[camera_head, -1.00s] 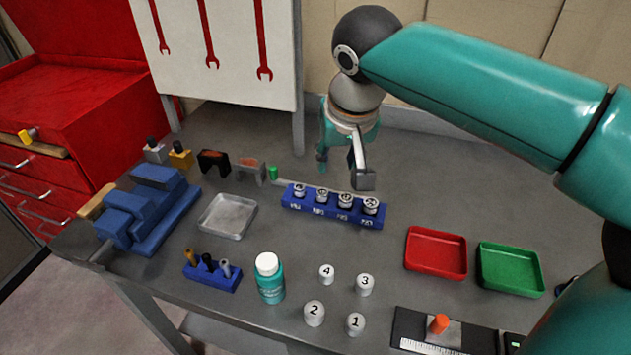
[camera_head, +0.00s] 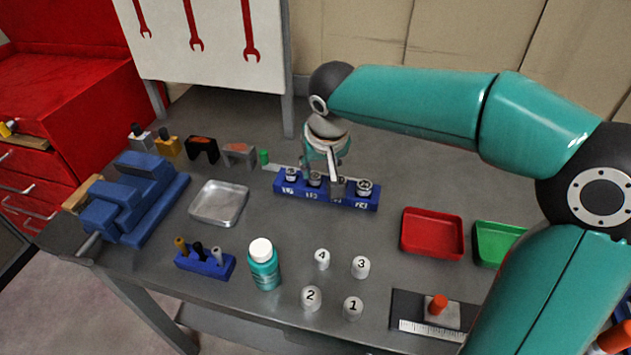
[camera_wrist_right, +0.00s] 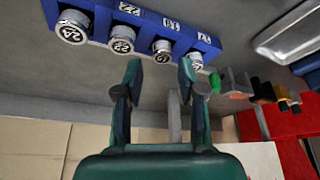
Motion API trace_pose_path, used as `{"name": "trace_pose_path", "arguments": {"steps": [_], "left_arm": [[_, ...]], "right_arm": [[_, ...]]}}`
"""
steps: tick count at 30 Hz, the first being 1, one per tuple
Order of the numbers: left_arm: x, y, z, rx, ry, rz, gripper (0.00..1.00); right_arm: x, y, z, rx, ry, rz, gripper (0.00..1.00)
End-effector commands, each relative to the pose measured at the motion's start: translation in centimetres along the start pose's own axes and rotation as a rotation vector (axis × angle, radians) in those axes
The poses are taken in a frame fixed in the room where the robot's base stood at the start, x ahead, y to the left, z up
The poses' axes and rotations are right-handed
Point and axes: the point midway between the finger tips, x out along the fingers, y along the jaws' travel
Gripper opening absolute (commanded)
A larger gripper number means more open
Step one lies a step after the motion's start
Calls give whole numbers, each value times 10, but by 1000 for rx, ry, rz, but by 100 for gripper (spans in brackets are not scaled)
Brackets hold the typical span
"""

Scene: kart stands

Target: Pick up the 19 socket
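The blue socket rack (camera_head: 325,199) holds a row of metal sockets on the bench. In the right wrist view the rack (camera_wrist_right: 180,32) shows white labels, and the third socket from the left (camera_wrist_right: 162,49), below a label that seems to read 19, stands ahead of the gap between my fingers. It is the second from the left (camera_head: 315,179) in the head view. My right gripper (camera_wrist_right: 160,70) is open and empty, tips close to the sockets; whether they touch is unclear. In the head view my right gripper (camera_head: 322,172) partly covers the third socket. My left gripper is out of view.
A grey tray (camera_head: 219,203), blue vise (camera_head: 135,200) and small blue holder (camera_head: 205,263) are at left. A bottle (camera_head: 264,266) and several numbered white caps (camera_head: 311,298) stand in front. Red (camera_head: 432,233) and green (camera_head: 495,243) trays are at right.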

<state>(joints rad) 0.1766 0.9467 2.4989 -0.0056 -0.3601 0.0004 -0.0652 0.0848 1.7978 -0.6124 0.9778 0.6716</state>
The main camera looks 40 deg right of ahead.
Motion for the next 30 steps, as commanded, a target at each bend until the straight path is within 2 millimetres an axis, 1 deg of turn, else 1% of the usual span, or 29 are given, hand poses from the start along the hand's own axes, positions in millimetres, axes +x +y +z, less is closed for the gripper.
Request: {"name": "trace_pose_path", "arguments": {"steps": [6,9,13,19,20,21,26,27,30], "left_arm": [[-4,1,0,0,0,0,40],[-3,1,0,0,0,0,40],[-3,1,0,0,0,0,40],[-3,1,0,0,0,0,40],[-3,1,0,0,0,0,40],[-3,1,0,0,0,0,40],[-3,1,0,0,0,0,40],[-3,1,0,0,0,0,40],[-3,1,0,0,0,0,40]], "right_arm": [[28,-2,-6,-1,-5,3,39],[42,-2,-6,0,-4,2,39],[49,-2,-6,1,-2,1,39],[49,-2,-7,1,-1,1,39],[49,-2,-6,1,-1,1,36],[49,-2,-6,1,-1,1,29],[49,-2,-6,1,-1,1,2],[49,-2,-6,1,-1,1,0],[49,-2,-7,1,0,1,0]]}}
